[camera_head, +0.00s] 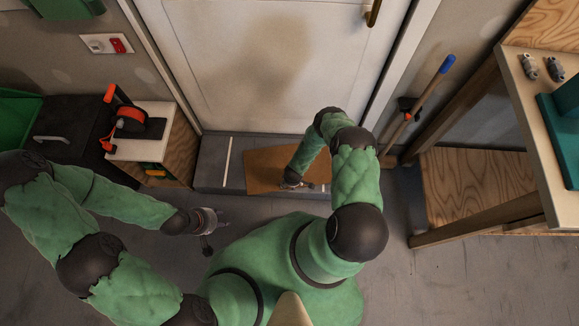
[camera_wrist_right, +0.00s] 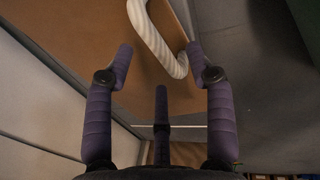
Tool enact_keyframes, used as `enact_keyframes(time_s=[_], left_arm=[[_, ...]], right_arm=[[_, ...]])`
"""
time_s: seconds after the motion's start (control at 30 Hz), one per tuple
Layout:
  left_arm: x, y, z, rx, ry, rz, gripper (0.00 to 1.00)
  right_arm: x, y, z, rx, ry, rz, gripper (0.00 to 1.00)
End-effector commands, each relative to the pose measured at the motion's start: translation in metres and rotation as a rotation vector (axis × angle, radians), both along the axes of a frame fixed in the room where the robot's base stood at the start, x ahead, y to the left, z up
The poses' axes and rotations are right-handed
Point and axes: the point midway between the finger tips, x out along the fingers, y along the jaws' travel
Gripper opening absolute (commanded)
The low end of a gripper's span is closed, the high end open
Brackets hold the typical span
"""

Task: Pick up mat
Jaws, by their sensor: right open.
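A flat brown mat (camera_head: 262,168) lies on the grey step in front of the white door. It also shows in the right wrist view (camera_wrist_right: 85,35). A white ribbed, curved piece (camera_wrist_right: 158,42) lies at the mat's edge there; I cannot tell whether it is attached. My right gripper (camera_head: 296,184) is over the mat's front part, and my right arm hides the mat's right side. In the right wrist view the right gripper (camera_wrist_right: 161,58) is open, the white piece showing between its fingertips. My left gripper (camera_head: 207,222) is above the floor, left of and in front of the mat.
A thin white strip (camera_head: 227,158) lies on the step (camera_head: 209,168) left of the mat. A low cabinet (camera_head: 176,150) stands at left. A blue-handled pole (camera_head: 430,88) leans at right beside a wooden workbench (camera_head: 520,105). The floor at lower right is clear.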

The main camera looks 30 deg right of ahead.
Motion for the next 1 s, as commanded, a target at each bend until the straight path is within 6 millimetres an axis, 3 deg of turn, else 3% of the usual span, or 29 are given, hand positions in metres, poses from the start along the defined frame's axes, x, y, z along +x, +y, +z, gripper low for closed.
enact_keyframes(time_s=[0.3,0.57,0.77,0.8,1.0], left_arm=[[0.0,0.0,-0.026,0.0,0.0,0.0,0.4],[0.0,0.0,-0.026,0.0,0.0,0.0,0.4],[0.0,0.0,-0.026,0.0,0.0,0.0,0.4],[0.0,0.0,-0.026,0.0,0.0,0.0,0.4],[0.0,0.0,-0.026,0.0,0.0,0.0,0.4]], right_arm=[[0.009,-0.003,-0.043,0.0,0.0,-0.001,0.55],[0.011,-0.004,-0.044,0.0,-0.001,-0.001,0.55],[0.011,-0.004,-0.044,0.0,-0.001,-0.001,0.04],[0.011,-0.004,-0.044,0.0,-0.001,-0.001,0.0],[0.012,-0.005,-0.044,-0.002,-0.004,-0.001,0.0]])
